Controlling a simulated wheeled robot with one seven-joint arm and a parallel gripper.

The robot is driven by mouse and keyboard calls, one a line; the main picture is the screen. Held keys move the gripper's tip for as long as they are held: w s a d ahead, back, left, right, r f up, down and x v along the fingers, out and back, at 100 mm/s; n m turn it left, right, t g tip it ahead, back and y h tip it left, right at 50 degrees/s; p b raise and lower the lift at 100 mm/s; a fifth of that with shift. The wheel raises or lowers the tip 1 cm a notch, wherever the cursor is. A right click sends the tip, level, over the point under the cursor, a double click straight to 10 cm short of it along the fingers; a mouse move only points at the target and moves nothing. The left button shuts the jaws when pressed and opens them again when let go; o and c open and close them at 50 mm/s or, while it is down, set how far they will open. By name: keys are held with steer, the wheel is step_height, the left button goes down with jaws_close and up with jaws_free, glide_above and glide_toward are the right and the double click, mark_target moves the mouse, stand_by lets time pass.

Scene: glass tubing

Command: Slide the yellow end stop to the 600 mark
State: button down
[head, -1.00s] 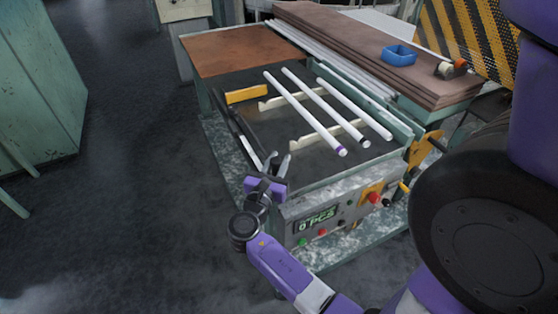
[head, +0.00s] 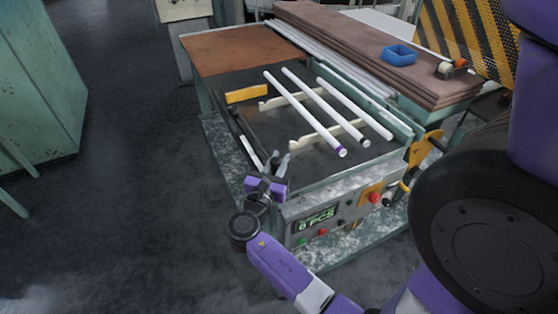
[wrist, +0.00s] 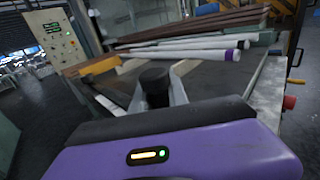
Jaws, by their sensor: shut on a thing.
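The yellow end stop (head: 247,94) is a yellow bar lying across the far left of the dark table bed (head: 290,147). It also shows in the wrist view (wrist: 94,67), at the bed's far left. My gripper (head: 277,164) is at the near left corner of the bed, well away from the yellow bar. In the wrist view, my fingers (wrist: 157,92) are shut on an upright black knob (wrist: 154,76). A dark rail (head: 236,128) runs along the bed's left edge from near the yellow bar towards my gripper. I cannot read any scale mark.
Several white tubes (head: 342,107) lie across pale supports (head: 328,134) on the bed, right of my gripper. A control panel (head: 330,218) with buttons is on the near side. Brown boards (head: 370,55) and a blue box (head: 399,55) are behind. The floor at left is clear.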

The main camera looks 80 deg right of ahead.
steer(key=shift+w, duration=0.1)
stand_by(0.5)
steer(key=w+d, duration=0.3)
steer(key=w+d+b, duration=0.1)
steer(key=w+d, duration=0.2)
steer(key=d, duration=0.1)
steer(key=w+d, duration=0.3)
steer(key=d, duration=0.1)
steer(key=shift+w+b, duration=0.25)
steer(key=shift+b, duration=0.15)
steer(key=shift+w+d, duration=0.25)
steer(key=shift+d, duration=0.05)
steer(key=shift+r, duration=0.1)
steer(key=c, duration=1.3)
jaws_free()
steer(key=shift+d, duration=0.1)
steer(key=a, duration=0.5)
steer(key=a+b, duration=0.1)
steer(key=a, duration=0.1)
steer(key=shift+w+a, duration=0.3)
steer(key=shift+a, duration=0.1)
